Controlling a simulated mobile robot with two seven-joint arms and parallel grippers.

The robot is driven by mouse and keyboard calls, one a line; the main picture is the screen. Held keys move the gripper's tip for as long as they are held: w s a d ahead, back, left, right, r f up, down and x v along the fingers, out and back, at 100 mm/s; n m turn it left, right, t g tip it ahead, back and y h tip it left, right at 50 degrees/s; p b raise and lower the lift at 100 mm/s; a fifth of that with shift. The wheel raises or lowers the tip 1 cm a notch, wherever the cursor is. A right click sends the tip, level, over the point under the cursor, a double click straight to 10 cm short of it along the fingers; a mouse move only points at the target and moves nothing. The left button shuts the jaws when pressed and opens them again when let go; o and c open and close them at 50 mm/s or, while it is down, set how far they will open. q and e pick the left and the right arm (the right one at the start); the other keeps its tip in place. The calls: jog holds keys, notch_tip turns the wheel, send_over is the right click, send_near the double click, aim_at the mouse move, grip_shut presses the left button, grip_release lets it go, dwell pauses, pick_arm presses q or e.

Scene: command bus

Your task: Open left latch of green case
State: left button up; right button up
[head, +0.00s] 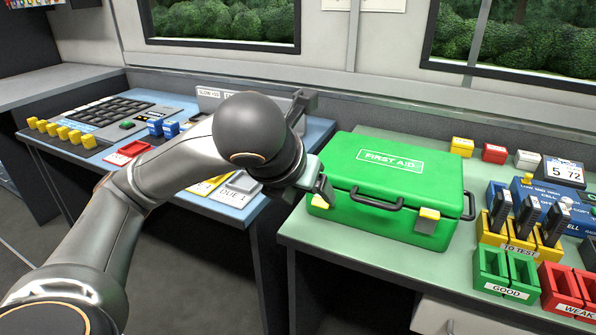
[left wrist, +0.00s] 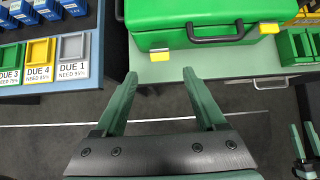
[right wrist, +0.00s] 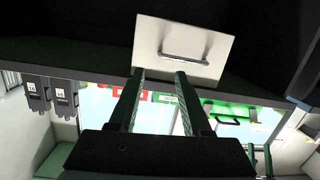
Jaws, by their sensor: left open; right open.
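The green first aid case (head: 400,170) stands lid down on the pale green bench, its black handle at the front. Its left latch (head: 321,202), yellow, is partly hidden by my left gripper (head: 322,190); the right latch (head: 428,214) is clear to see. In the left wrist view the left latch (left wrist: 159,55) lies just beyond and between the fingertips of my left gripper (left wrist: 160,76). That gripper is open and empty, apart from the latch as far as I can tell. My right gripper (right wrist: 160,76) is open and empty, below a white drawer front (right wrist: 185,50).
Right of the case stand yellow "TO TEST" slots (head: 515,250) with black handsets, green "GOOD" slots (head: 505,275) and red "WEAK" slots (head: 568,290). A blue desk (head: 230,207) with trays lies to the left, across a gap. My left arm covers part of that desk.

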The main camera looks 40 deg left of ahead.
pick_arm(q)
jog(key=p+v, duration=0.2)
jog(key=v, duration=0.3)
jog(key=shift+s+d+r+p, duration=0.1)
jog(key=shift+s+r+p, duration=0.05)
jog(key=shift+p, duration=0.2)
pick_arm(e)
jog(key=s+f+m+g+h, duration=0.1)
jog(key=s+f+g, duration=0.5)
jog(key=f, duration=0.6)
jog(key=shift+s+a+f+m, duration=0.2)
jog(key=shift+s+f+m, duration=0.1)
jog(key=shift+s, duration=0.4)
